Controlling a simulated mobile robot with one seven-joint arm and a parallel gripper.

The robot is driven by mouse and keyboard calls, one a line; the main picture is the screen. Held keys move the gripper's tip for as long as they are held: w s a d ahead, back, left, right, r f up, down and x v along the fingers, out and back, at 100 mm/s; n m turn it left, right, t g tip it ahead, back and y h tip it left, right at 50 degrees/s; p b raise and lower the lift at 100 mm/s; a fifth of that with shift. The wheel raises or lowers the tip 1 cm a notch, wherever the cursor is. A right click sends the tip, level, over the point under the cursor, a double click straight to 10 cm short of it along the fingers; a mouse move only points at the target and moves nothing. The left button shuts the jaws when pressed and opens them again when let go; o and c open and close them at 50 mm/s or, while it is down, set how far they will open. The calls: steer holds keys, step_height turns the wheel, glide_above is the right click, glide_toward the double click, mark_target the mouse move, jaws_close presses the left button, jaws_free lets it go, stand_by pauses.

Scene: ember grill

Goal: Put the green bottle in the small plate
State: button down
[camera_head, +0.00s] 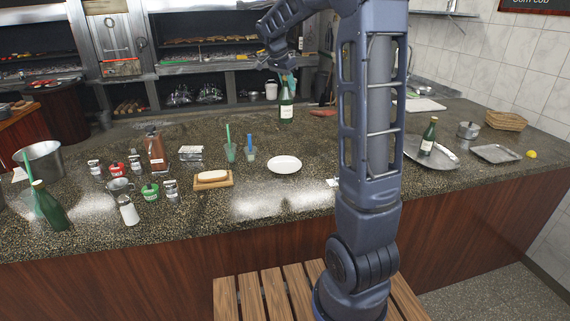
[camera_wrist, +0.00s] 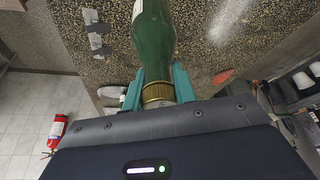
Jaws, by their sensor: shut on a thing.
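A green bottle (camera_head: 286,108) with a white label is upright over the back part of the counter; I cannot tell whether its base touches the counter. My gripper (camera_head: 287,76) is shut on its neck from above. In the wrist view the teal fingers (camera_wrist: 159,88) close on both sides of the gold neck band, and the green bottle (camera_wrist: 153,38) extends beyond. A small white plate (camera_head: 284,164) lies empty on the counter, nearer than the held bottle. Another green bottle (camera_head: 429,136) stands on a metal platter (camera_head: 446,157) at right. A third (camera_head: 51,208) is at far left.
Two glasses with straws (camera_head: 231,151) and a board with a white item (camera_head: 212,178) stand left of the plate. Jars, shakers and a metal pot (camera_head: 42,163) fill the left side. The counter between the held bottle and the plate looks clear.

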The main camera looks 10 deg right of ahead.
steer(key=shift+s+a, duration=0.3)
steer(key=shift+s, duration=0.1)
steer(key=shift+s+f, duration=0.1)
steer(key=shift+f, duration=0.3)
step_height(320, 180, down, 19)
steer(key=shift+a+f, duration=0.1)
steer(key=shift+f, duration=0.1)
steer(key=c, duration=1.1)
jaws_free()
